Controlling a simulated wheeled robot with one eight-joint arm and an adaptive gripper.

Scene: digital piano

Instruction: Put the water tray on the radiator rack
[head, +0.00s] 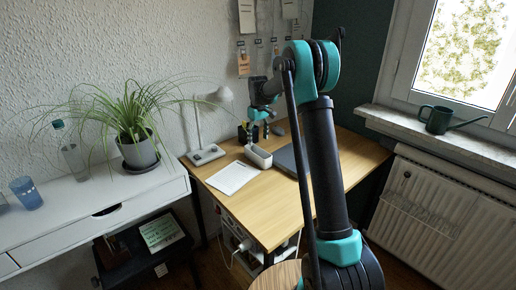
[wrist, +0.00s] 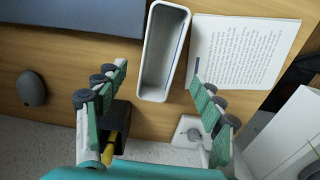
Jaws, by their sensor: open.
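The water tray, a white oblong open container (head: 259,156), stands on the wooden desk; I take it to be the water tray. In the wrist view the tray (wrist: 148,52) lies beyond and partly between my fingertips, long side pointing away from me. I see no contact. My gripper (head: 258,128) is open and empty, above the back of the desk; its spread fingers also show in the wrist view (wrist: 158,76). The radiator rack (head: 405,216) is a wire rack hanging on the front of the white radiator at the right, and looks empty.
On the desk (head: 262,215), a paper sheet (head: 232,177) and a dark laptop (head: 289,160) flank the tray. A lamp (head: 205,153), a dark pen holder (wrist: 113,122) and a mouse (wrist: 31,88) are close by. A watering can (head: 438,120) stands on the windowsill.

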